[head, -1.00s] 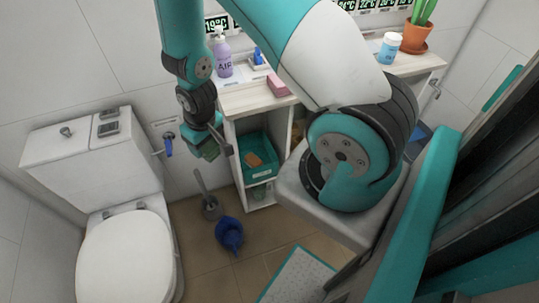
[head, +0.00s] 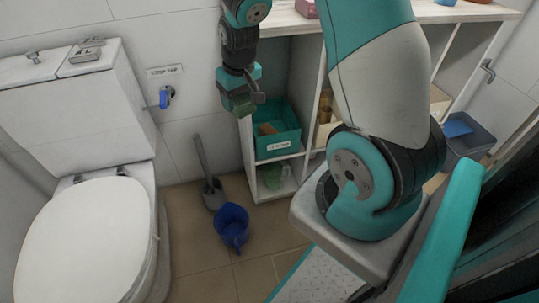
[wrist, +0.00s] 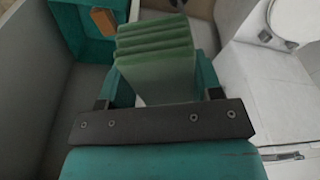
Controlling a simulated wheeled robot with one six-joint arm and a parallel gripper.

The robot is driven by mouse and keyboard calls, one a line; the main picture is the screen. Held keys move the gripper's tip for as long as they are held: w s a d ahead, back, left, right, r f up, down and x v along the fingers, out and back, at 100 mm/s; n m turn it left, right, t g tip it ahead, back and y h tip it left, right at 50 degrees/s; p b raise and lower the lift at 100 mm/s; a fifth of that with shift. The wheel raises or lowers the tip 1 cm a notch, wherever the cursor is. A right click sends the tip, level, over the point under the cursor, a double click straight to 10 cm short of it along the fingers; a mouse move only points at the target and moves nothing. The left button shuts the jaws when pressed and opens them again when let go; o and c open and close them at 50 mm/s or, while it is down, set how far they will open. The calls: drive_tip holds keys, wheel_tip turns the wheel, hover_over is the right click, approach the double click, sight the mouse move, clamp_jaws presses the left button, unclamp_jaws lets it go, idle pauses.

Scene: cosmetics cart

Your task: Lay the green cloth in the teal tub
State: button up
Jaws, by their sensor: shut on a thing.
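The teal tub (head: 289,142) stands on a shelf inside the white cabinet, with an orange-brown thing (head: 266,129) in it. In the wrist view part of the tub (wrist: 68,22) shows at the top left, with the orange-brown thing (wrist: 103,20) near the cloth. My gripper (head: 243,101) points down in front of the cabinet's left edge, left of and a little above the tub. It is shut on the green cloth (wrist: 155,50), which shows as a folded, ridged green stack between the fingers. In the head view the cloth is small and dark.
Below the tub a shelf holds a pale green thing (head: 274,177). Right of the tub is another compartment with brown items (head: 326,105). A blue container (head: 231,226) and a toilet brush (head: 212,190) stand on the floor. The toilet (head: 88,240) is at the left.

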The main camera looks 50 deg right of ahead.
drive_tip(key=s+d+f+m+b, duration=0.1)
drive_tip(key=d+f+b, duration=0.3)
drive_tip(key=f+b, duration=0.65)
drive_tip(key=s+d+f+m+b, duration=0.15)
drive_tip(key=d+f+b, duration=0.35)
drive_tip(key=b, duration=1.1)
drive_tip(key=m+p, duration=0.2)
drive_tip(key=p, duration=0.1)
hover_over(273, 129)
drive_tip(key=f, duration=0.2)
drive_tip(key=shift+h, duration=0.4)
drive_tip(key=f+b, duration=0.2)
drive_tip(key=f, duration=0.1)
drive_tip(key=f+b, duration=0.2)
drive_tip(key=f, duration=0.1)
drive_tip(key=f+b, duration=0.2)
drive_tip(key=f, duration=0.1)
drive_tip(key=shift+s+a+f+b, duration=0.15)
drive_tip(key=shift+s+a+b, duration=0.05)
drive_tip(key=shift+s+b, duration=0.15)
drive_tip(key=shift+f+p, duration=0.3)
drive_tip(key=shift+f, duration=0.05)
drive_tip(key=shift+f, duration=0.1)
